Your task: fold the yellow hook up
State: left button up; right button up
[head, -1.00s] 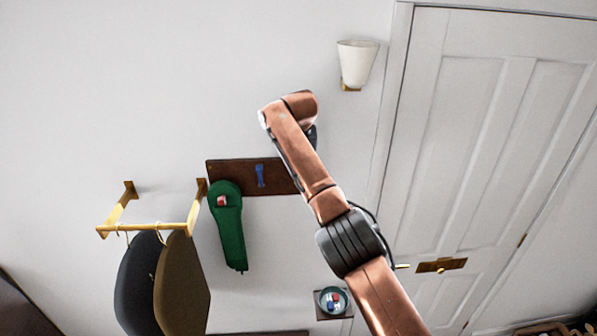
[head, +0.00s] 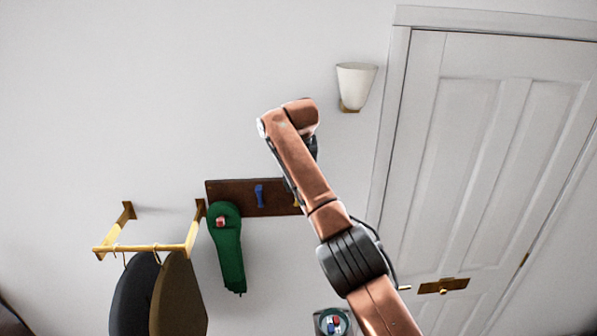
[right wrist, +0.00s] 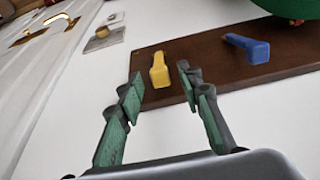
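The yellow hook (right wrist: 160,71) is mounted on a dark wooden board (right wrist: 208,62). In the right wrist view it shows just beyond and between my right gripper's fingertips (right wrist: 157,88), with no clear contact. The green-padded fingers are open and empty. In the head view only a sliver of yellow (head: 296,201) shows at the board's right end, beside my right arm, which hides the rest. My right gripper is hidden there too. My left gripper is in neither view.
A blue hook (right wrist: 248,47) is on the same board. A green hanging item (head: 228,255) with a red spot covers the board's left end. A brass rail (head: 145,247) holds hangers at left. A wall lamp (head: 355,84) and a white door (head: 480,170) stand right.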

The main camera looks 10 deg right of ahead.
jog(key=v, duration=0.8)
jog(key=shift+s+d, duration=0.1)
jog(key=shift+d, duration=0.05)
dwell(0.4)
